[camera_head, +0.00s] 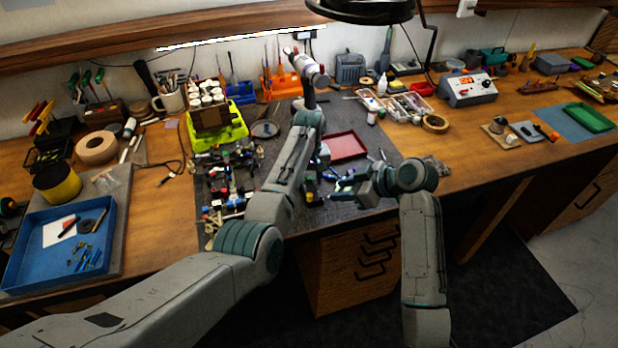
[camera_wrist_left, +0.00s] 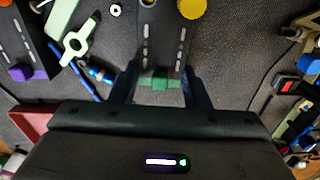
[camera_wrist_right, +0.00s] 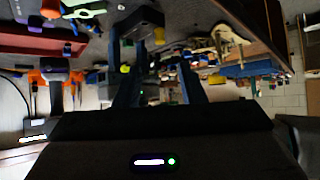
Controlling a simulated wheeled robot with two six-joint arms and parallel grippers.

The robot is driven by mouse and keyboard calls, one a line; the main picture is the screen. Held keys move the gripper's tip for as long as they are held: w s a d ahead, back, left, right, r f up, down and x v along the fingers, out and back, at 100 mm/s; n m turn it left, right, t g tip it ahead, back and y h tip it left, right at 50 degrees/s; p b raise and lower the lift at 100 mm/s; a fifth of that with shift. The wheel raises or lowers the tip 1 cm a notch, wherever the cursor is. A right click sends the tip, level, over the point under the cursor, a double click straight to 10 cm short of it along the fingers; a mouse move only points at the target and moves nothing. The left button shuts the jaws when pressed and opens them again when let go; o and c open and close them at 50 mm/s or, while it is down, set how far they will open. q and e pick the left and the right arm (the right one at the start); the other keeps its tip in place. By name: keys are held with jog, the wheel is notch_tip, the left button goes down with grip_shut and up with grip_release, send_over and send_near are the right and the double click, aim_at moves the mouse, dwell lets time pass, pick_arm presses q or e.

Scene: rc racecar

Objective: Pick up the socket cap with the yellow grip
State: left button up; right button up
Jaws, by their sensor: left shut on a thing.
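In the left wrist view a dark slotted piece with a green end (camera_wrist_left: 160,80) lies between the fingers of my left gripper (camera_wrist_left: 160,90), which is shut on it. A round yellow part (camera_wrist_left: 192,8) shows at the top edge of that view, beyond the fingers. I cannot tell whether it is the socket cap's yellow grip. In the head view my left forearm partly hides the left gripper, low over the dark mat. My right gripper (camera_wrist_right: 158,80) is open, its fingers apart; a small yellow spot (camera_wrist_right: 125,69) shows near its left finger, too small to identify.
A red tray (camera_head: 346,146) lies on the mat behind the grippers. Many small tools and parts crowd the mat's left side. Another slotted piece with a purple end (camera_wrist_left: 25,72) lies close to my left gripper. A blue tray (camera_head: 40,268) stands far left.

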aim_at(313, 195)
jog(key=shift+o, duration=0.5)
jog(key=d+f+n+g+y, duration=0.1)
jog(key=w+d+n+g+y, duration=0.1)
jog(key=w+d+f+n+g+y, duration=0.1)
jog(key=shift+d+f+n+y, duration=0.3)
jog(key=shift+f+n+y, duration=0.05)
jog(key=shift+n+y, duration=0.05)
jog(key=x, duration=0.6)
jog(key=shift+a, duration=0.3)
jog(key=shift+w+x, duration=0.15)
jog(key=shift+x, duration=1.2)
jog(key=shift+w+x, duration=0.2)
jog(key=shift+x, duration=1.15)
jog(key=shift+d+f, duration=0.1)
jog(key=shift+d, duration=0.1)
grip_shut()
